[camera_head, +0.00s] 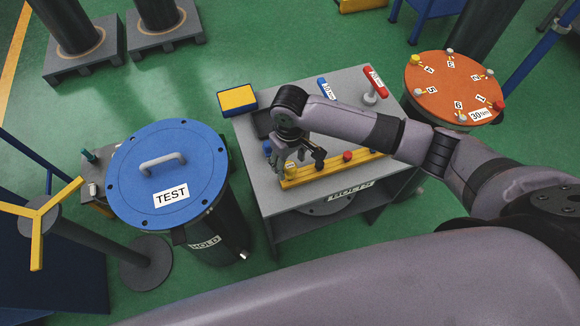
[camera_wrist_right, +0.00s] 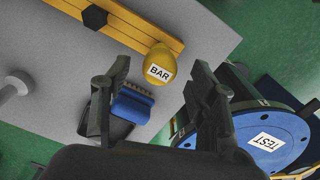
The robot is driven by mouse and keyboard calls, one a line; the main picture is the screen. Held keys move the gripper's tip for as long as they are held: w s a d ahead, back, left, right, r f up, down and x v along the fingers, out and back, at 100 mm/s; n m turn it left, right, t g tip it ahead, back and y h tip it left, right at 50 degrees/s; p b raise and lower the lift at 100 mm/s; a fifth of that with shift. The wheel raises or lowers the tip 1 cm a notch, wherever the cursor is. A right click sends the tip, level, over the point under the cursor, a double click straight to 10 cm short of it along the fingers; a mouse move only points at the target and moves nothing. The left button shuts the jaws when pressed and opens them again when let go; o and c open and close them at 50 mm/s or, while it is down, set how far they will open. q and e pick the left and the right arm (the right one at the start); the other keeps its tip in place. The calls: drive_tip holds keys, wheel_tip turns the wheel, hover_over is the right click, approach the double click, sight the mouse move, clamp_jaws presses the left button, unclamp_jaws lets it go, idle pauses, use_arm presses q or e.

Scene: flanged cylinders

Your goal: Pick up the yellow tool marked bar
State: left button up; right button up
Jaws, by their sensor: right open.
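The yellow tool marked BAR (camera_wrist_right: 159,66) shows in the right wrist view as a round yellow head with a white label, beside a yellow rack (camera_wrist_right: 125,22) on the grey table. My right gripper (camera_wrist_right: 162,78) is open, with its two fingers apart on either side of the tool's head in the picture. I see no contact. In the head view my right gripper (camera_head: 300,160) is above the front left part of the table, over the left end of the yellow rack (camera_head: 325,172), and largely hides the tool. My left gripper is out of view.
The table (camera_head: 262,183) also holds a red-handled tool (camera_head: 374,81). A blue-lidded TEST drum (camera_head: 190,165) stands left of the table, and an orange disc (camera_head: 450,84) stands at right.

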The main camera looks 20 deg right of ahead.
drive_tip(key=shift+f, duration=1.25)
drive_tip(key=shift+c, duration=0.6)
clamp_jaws()
